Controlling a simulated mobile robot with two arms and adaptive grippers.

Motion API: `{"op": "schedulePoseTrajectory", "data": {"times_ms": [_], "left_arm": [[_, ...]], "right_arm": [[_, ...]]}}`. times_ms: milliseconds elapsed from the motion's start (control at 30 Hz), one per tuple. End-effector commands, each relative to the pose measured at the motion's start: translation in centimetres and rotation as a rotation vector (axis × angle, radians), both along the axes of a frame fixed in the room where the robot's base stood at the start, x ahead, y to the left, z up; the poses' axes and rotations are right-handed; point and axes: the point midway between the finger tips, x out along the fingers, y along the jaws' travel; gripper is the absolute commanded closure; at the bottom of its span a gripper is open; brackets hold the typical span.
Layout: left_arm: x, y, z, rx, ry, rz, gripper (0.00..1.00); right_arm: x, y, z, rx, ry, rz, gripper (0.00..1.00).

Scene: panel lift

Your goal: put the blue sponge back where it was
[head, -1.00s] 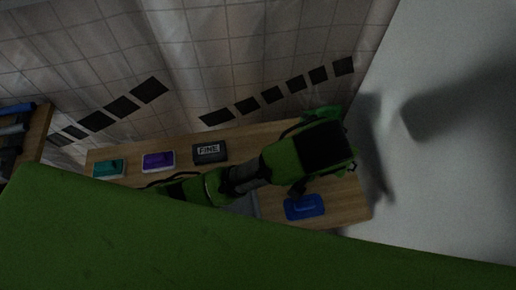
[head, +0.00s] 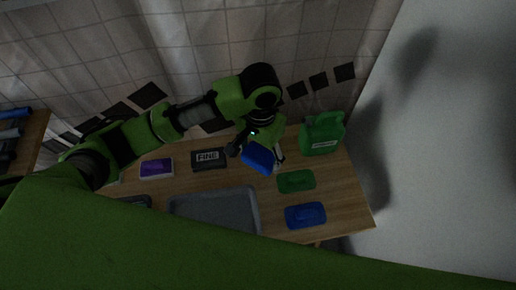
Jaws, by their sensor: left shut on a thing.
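My left gripper (head: 257,150) is shut on a blue sponge (head: 258,158) and holds it tilted, seemingly above the wooden table. The sponge shows between the dark fingers, right of the dark FINE block. A second blue rectangular piece (head: 305,215) lies at the table's front right; I cannot tell whether it is a sponge or a flat dish. A similar green piece (head: 296,181) lies just behind it. My right gripper does not show.
A grey tray (head: 247,194) sits at the table's front middle. The FINE block (head: 208,159) and a purple-topped block (head: 156,168) stand left of the sponge. A green jug (head: 321,136) stands at the back right. Bare wood (head: 345,185) shows at the right.

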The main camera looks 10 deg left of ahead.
Motion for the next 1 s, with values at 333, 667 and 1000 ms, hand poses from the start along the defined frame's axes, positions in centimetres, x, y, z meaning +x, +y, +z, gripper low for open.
{"op": "schedulePoseTrajectory", "data": {"times_ms": [333, 667, 1000], "left_arm": [[6.3, 1.9, -5.4, 0.002, 0.0, 0.002, 0.57], [7.9, 2.4, -8.1, 0.003, 0.001, 0.0, 0.57], [7.9, 2.3, -10.5, 0.0, -0.002, -0.002, 0.57]], "right_arm": [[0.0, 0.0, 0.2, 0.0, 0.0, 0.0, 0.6], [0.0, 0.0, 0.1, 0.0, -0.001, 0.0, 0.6], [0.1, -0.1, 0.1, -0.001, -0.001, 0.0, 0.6]]}}
